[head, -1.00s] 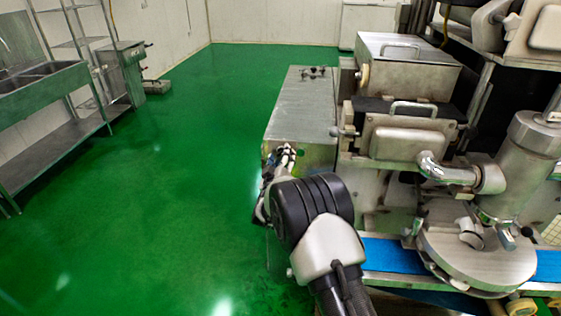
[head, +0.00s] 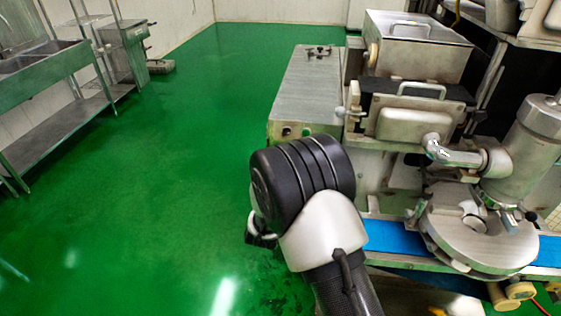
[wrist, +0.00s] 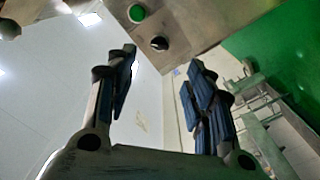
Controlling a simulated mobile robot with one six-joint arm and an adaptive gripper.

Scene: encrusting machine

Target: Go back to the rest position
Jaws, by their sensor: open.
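My gripper (wrist: 160,88) shows in the wrist view with its two fingers well apart and nothing between them. In the head view my arm stands at the lower middle, in front of the encrusting machine (head: 310,85), and hides most of the gripper. The machine's front end panel shows in the wrist view with a green button (wrist: 136,13) and a dark knob (wrist: 160,43), beyond the fingertips. I cannot tell the exact distance between them.
A blue conveyor belt (head: 390,236) runs right of my arm, under a round steel head (head: 480,235). A steel sink bench (head: 50,85) and shelves stand along the left wall. The green floor (head: 170,170) between bench and machine is clear.

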